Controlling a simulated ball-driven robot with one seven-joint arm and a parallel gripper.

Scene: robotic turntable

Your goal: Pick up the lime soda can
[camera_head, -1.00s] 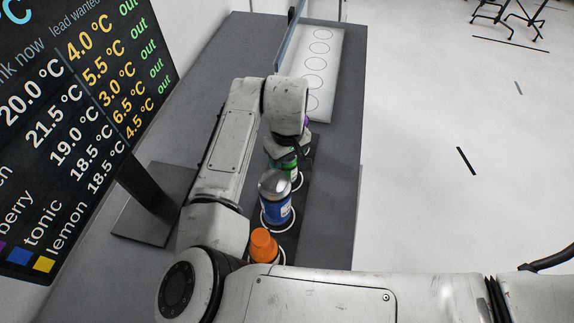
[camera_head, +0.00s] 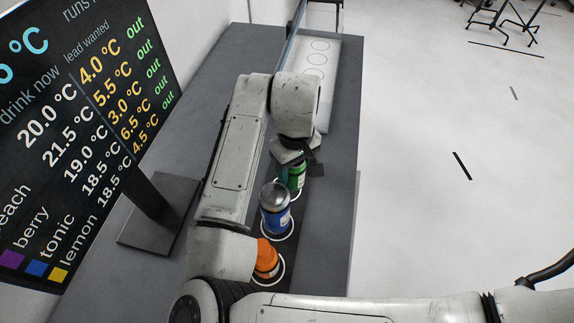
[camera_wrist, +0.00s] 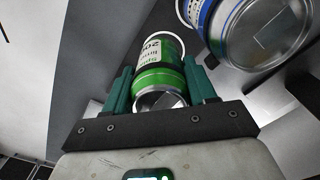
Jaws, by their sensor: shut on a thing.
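The green lime soda can (camera_wrist: 160,55) stands between the teal fingers of my gripper (camera_wrist: 157,68) in the wrist view, and the fingers press on both its sides. In the head view the can (camera_head: 293,177) shows below my gripper (camera_head: 297,158), which hides part of it. A white ring shows beyond the can in the wrist view. I cannot tell whether the can is clear of the surface under it.
A blue can (camera_head: 275,208) stands close by in a white ring and shows large in the wrist view (camera_wrist: 255,30). An orange can (camera_head: 266,258) is nearer me. A white panel with circles (camera_head: 326,85) lies farther back. A temperature screen (camera_head: 75,130) stands at left.

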